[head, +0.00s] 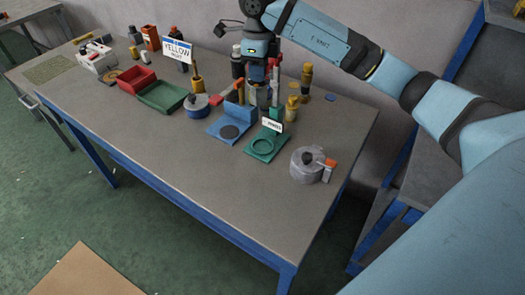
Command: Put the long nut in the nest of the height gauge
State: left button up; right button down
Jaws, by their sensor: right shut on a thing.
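My right gripper (264,88) reaches down over the back right of the workbench. It is shut on a small greyish thing, apparently the long nut (263,98); the fingers and clutter hide most of it. Just in front are two fixtures. A blue one (215,127) has a raised back block and a dark round pad. A green one (258,154) has a ring on its base and a small white sign. The sign is too small to read, and I cannot tell which fixture is the height gauge. My left gripper is not in view.
A grey round device (304,168) with an orange part stands right of the green fixture. Brass-coloured pieces (292,106) stand near my gripper. Red (137,82) and green (163,97) trays and a YELLOW sign (177,50) are to the left. The bench's front (200,165) is clear.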

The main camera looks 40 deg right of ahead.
jog(key=m, duration=0.1)
jog(key=d+m, duration=0.1)
jog(key=m, duration=0.1)
jog(key=shift+w+d+r+b, duration=0.25)
jog(key=shift+b, duration=0.05)
jog(key=shift+f, duration=0.2)
pick_arm(q)
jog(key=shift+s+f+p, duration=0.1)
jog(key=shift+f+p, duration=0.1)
jog(key=shift+p, duration=0.25)
pick_arm(e)
jog(key=shift+f, duration=9.7)
jog(key=shift+f, duration=0.1)
